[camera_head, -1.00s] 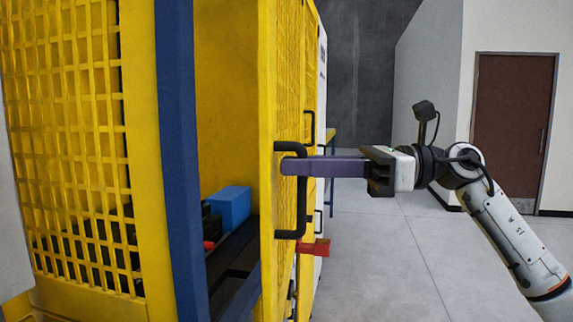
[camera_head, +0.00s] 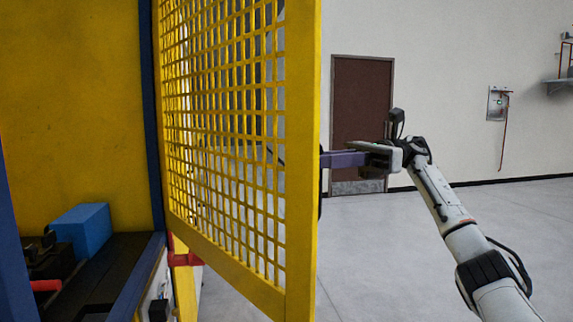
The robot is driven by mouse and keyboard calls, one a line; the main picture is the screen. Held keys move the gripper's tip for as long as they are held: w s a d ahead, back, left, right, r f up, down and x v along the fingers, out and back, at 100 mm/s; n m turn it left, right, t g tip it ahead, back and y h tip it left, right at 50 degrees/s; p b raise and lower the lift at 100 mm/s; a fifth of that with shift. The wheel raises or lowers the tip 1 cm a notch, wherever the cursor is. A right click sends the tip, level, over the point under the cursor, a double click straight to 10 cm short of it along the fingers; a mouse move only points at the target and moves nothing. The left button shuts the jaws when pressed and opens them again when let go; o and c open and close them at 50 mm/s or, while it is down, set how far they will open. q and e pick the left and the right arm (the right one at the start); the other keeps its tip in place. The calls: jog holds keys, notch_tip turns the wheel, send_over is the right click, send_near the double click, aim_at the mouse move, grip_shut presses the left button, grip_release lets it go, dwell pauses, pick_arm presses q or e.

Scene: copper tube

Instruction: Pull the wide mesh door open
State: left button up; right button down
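The wide yellow mesh door (camera_head: 302,120) stands open in the head view, swung out from the blue post at its left edge. Its mesh faces me at a slant. My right gripper (camera_head: 345,159) comes in from the right with its long purple fingers at the door's outer edge. A small part of the black handle (camera_head: 321,190) shows behind that edge. The fingertips are hidden behind the door, so their hold on the handle cannot be seen. My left gripper is not in view.
Inside the yellow cabinet, a blue block (camera_head: 81,230) sits by dark machine parts. A red piece (camera_head: 183,252) sticks out below the door's hinge side. Open grey floor (camera_head: 430,240) lies to the right, with a brown room door (camera_head: 360,115) in the far wall.

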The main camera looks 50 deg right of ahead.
jog(key=shift+d, duration=0.65)
jog(key=c, duration=1.8)
grip_release()
jog(key=shift+o, duration=0.2)
notch_tip(320, 180, up, 10)
jog(key=p, duration=0.4)
jog(key=shift+p, duration=0.4)
